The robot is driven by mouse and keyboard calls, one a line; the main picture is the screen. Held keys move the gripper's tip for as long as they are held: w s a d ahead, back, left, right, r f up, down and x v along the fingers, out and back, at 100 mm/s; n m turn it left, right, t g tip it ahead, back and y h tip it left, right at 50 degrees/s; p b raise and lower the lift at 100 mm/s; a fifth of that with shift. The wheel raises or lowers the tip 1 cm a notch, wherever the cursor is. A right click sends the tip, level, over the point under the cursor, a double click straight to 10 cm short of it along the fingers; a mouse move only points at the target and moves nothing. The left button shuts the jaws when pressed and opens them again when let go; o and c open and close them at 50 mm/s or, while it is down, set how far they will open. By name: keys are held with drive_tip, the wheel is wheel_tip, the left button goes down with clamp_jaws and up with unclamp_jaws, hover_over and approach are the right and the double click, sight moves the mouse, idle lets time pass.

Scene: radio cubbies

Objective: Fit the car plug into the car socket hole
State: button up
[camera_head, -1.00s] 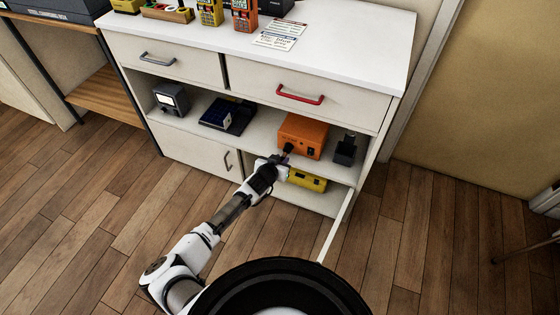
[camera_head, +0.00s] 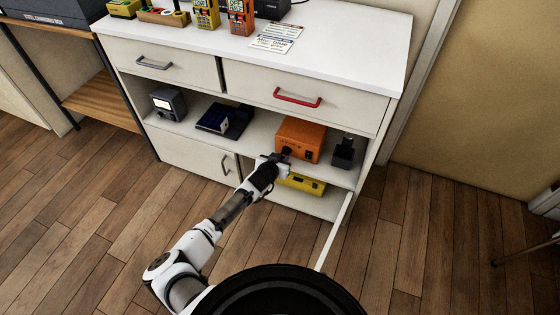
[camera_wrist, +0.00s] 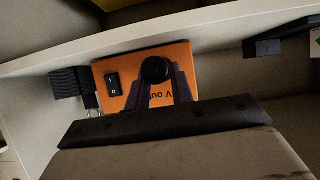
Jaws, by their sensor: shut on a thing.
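The orange box (camera_head: 306,133) stands on the cabinet's open middle shelf. In the wrist view the orange box (camera_wrist: 133,63) shows a black rocker switch and upside-down lettering ending in "V out". My gripper (camera_head: 281,157) is at the left part of its front face. In the wrist view the dark fingers are shut on the black round car plug (camera_wrist: 155,69), which is in front of the orange face. The socket hole does not show clearly; the plug and fingers cover that part. I cannot tell whether the plug's tip is inside the hole.
On the same shelf, a black device (camera_head: 344,152) stands close right of the box; a navy device (camera_head: 216,119) and a grey meter (camera_head: 167,104) stand left. A yellow device (camera_head: 303,184) lies below. An opened door (camera_head: 336,231) juts out at lower right.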

drive_tip(key=shift+s+a+r+p, duration=0.1)
drive_tip(key=shift+s+a+p, duration=0.05)
drive_tip(key=shift+s+p, duration=0.2)
drive_tip(key=shift+s+a+p, duration=0.25)
drive_tip(key=shift+s+p, duration=0.35)
drive_tip(key=shift+s, duration=0.05)
drive_tip(key=shift+p, duration=0.6)
idle(1.4)
drive_tip(key=shift+w+d+b, duration=0.2)
drive_tip(key=shift+w+b, duration=0.1)
drive_tip(key=shift+w, duration=0.25)
drive_tip(key=shift+w+d+b, duration=0.2)
drive_tip(key=shift+w+b, duration=0.1)
drive_tip(key=shift+w, duration=0.2)
drive_tip(key=o, duration=1.1)
drive_tip(key=shift+c, duration=0.2)
